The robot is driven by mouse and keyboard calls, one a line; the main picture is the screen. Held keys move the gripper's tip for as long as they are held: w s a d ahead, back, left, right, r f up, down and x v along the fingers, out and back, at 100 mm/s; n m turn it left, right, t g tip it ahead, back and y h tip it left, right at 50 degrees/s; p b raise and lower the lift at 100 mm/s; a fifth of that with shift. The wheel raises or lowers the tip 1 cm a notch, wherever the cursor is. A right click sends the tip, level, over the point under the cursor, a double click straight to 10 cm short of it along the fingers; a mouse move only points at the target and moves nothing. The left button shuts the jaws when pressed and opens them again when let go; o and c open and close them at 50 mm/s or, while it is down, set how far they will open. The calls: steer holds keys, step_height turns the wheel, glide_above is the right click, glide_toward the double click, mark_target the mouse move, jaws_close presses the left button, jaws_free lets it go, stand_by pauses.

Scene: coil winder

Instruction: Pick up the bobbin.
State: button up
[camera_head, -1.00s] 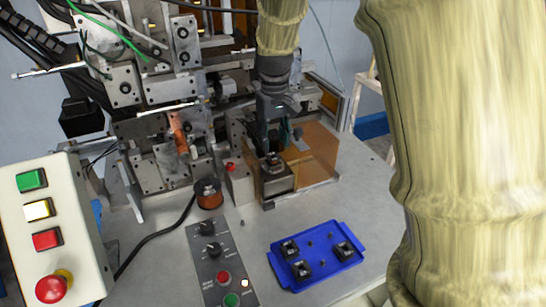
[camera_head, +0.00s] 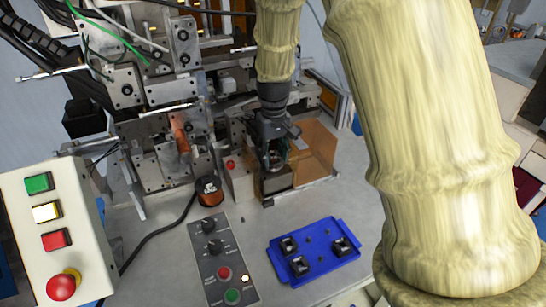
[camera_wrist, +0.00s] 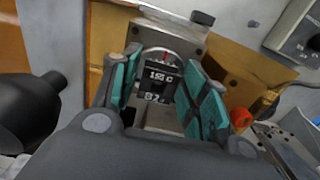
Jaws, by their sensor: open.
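My gripper (camera_wrist: 163,62) is open, with a teal-padded finger on either side of the bobbin. A gap shows between the bobbin and the right pad; contact at the left pad is unclear. In the head view my gripper (camera_head: 273,160) points down at the fixture beside the orange clear guard, and its fingers largely hide the bobbin there.
A blue tray (camera_head: 331,265) with several dark bobbins lies at the front right. A copper wire spool (camera_head: 209,191) and a knob panel (camera_head: 221,259) stand left of it. The orange guard (camera_head: 317,149) closely borders the fixture. The winder (camera_head: 160,90) fills the back left.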

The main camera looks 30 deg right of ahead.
steer(key=c, duration=0.6)
steer(key=shift+r, duration=0.15)
step_height(320, 180, up, 18)
steer(key=b, duration=0.3)
steer(key=shift+f, duration=0.2)
